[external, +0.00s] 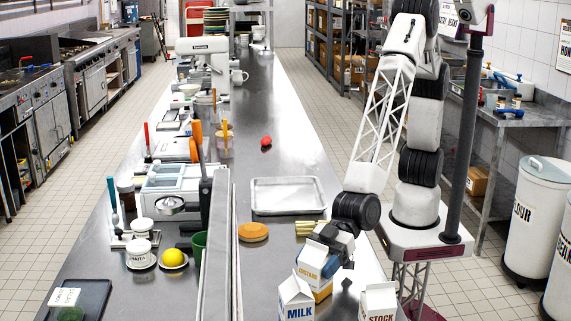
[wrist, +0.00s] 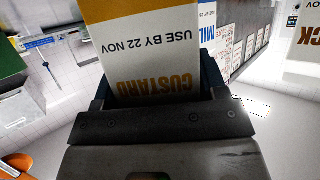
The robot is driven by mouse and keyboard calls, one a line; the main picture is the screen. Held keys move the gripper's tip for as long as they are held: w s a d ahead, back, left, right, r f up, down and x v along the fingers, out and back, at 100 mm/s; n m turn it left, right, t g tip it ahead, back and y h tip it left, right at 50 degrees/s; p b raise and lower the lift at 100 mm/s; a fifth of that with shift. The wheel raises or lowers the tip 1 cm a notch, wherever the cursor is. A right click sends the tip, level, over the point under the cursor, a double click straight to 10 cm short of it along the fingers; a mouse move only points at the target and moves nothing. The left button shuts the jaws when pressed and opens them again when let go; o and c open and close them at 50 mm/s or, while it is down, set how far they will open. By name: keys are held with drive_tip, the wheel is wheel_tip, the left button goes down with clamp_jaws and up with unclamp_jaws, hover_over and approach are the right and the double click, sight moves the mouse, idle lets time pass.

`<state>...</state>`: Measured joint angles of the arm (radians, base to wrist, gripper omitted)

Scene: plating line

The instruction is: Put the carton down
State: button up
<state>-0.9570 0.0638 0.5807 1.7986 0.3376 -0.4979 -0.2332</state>
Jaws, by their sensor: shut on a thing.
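The carton leans in the external view, behind the milk carton (external: 296,302) and the stock carton (external: 378,302). Its base is partly hidden, so I cannot tell whether it touches the counter. In the wrist view the custard carton (wrist: 150,45) sits between the jaws of my gripper (wrist: 155,88), its lettering upside down. The milk carton (wrist: 208,25) and the stock carton (wrist: 300,50) flank it on the right there.
The steel counter (external: 285,165) holds an empty metal tray (external: 288,196), a round orange-brown item (external: 253,232), pale yellow sticks (external: 307,228) and a red ball (external: 266,141). A raised metal divider (external: 216,255) runs left of them.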

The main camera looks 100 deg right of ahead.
idle(0.3)
drive_tip(key=o, duration=1.3)
drive_tip(key=shift+f, duration=0.1)
drive_tip(key=shift+c, duration=0.2)
drive_tip(key=shift+r, duration=0.2)
drive_tip(key=v, duration=0.7)
drive_tip(key=shift+s+d, duration=0.15)
